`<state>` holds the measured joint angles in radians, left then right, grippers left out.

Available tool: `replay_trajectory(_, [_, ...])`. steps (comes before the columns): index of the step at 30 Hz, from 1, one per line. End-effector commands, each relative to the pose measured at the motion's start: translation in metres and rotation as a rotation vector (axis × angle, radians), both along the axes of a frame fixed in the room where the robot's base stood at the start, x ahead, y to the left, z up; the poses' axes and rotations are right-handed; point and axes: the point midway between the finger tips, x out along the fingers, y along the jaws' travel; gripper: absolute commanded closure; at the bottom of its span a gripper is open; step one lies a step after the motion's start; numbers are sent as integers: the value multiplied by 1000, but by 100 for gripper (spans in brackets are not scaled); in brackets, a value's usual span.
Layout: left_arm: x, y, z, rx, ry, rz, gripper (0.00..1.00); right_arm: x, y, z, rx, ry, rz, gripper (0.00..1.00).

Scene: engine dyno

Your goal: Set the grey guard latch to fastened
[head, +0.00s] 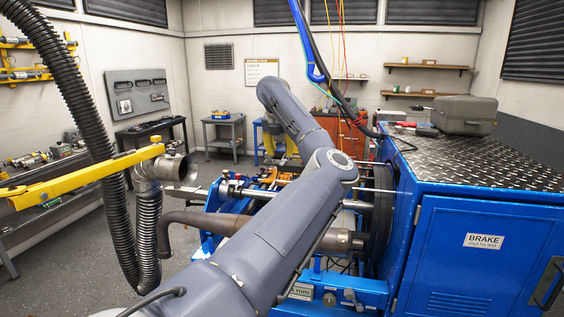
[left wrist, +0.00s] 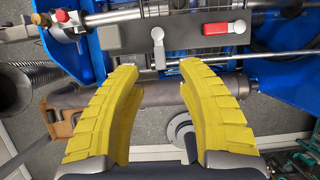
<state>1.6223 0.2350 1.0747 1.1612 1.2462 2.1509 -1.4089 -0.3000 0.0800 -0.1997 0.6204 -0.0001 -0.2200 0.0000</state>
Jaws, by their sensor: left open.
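In the left wrist view, a light grey lever (left wrist: 158,50), which looks like the guard latch, hangs downward from a grey plate (left wrist: 190,40). A red-handled lever (left wrist: 218,28) with a pale body sits to its right on the same plate, its handle lying sideways. My left gripper (left wrist: 158,72) is open and empty, its yellow fingers on either side of the grey lever's line, apparently short of it. In the head view, only parts of the yellow left gripper (head: 279,146) show behind my arm; the latch cannot be made out there. My right gripper is not in view.
A blue brake cabinet (head: 480,245) stands at right, with a grey case (head: 464,115) on top. A brown exhaust pipe (head: 200,222) and a shaft run across the blue rig. A black hose (head: 85,120) and yellow boom (head: 90,178) occupy the left.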

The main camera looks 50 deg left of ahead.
Motion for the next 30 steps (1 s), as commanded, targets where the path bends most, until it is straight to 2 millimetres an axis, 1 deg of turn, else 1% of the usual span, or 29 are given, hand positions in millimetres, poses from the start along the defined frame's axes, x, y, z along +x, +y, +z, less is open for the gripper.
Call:
replay_trajectory(1, [2,2,-8,0,3,1,63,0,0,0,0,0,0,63])
replay_trajectory(3, [5,4,-18,2,4,-1,63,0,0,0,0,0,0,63])
replay_trajectory(10, [12,10,-38,1,2,1,63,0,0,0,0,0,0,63])
replay_trajectory(16, [15,11,-45,0,0,0,63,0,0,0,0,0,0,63])
replay_trajectory(25, [16,11,-46,0,0,0,63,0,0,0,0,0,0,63])
replay_trajectory(26, [16,11,-46,0,0,0,60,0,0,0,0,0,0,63])
replay_trajectory(30, [15,11,-46,0,0,0,76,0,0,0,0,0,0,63])
